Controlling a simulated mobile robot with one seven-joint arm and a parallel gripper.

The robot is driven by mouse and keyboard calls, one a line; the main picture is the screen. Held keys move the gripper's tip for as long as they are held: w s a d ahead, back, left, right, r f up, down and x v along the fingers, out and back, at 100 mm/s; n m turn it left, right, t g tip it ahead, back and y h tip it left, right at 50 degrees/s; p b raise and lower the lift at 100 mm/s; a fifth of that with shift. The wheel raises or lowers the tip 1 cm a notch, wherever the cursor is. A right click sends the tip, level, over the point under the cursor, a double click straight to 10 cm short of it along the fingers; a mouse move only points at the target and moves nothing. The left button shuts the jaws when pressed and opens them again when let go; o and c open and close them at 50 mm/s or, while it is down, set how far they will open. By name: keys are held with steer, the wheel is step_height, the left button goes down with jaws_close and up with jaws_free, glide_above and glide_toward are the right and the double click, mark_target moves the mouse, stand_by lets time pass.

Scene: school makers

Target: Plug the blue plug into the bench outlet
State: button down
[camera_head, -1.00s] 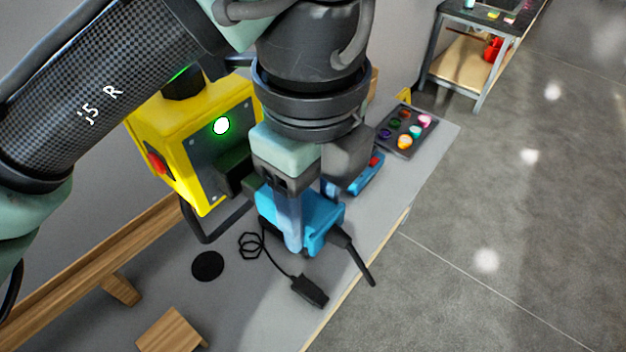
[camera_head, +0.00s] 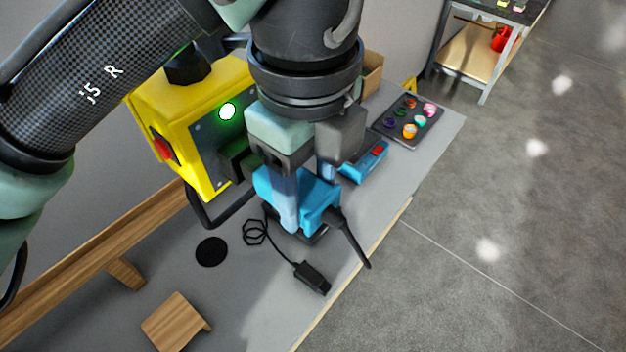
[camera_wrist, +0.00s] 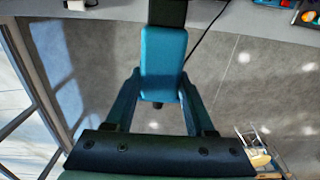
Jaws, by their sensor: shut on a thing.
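The blue plug (camera_head: 322,212) is held between the two fingers of my gripper (camera_head: 305,200), above the grey bench. A black cord end trails from its right side. In the wrist view the blue plug (camera_wrist: 163,62) lies between the fingers (camera_wrist: 160,105), with a dark block at its far end. The yellow outlet box (camera_head: 165,105) stands left of the plug, with a lit green-white light (camera_head: 227,111) and a dark block (camera_head: 238,160) on its front. The plug's left end is close to that block; whether they touch is hidden.
A loose black cable with a connector (camera_head: 312,277) lies below the plug. A blue device with a red switch (camera_head: 378,151) and a paint tray (camera_head: 408,122) lie to the right. A wooden block (camera_head: 175,320) and a wooden rail (camera_head: 95,262) are at left.

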steer(key=shift+w+a+p, duration=0.3)
steer(key=shift+w+a, duration=0.25)
steer(key=shift+a, duration=0.25)
steer(key=shift+c, duration=0.9)
jaws_free()
steer(key=shift+d, duration=0.1)
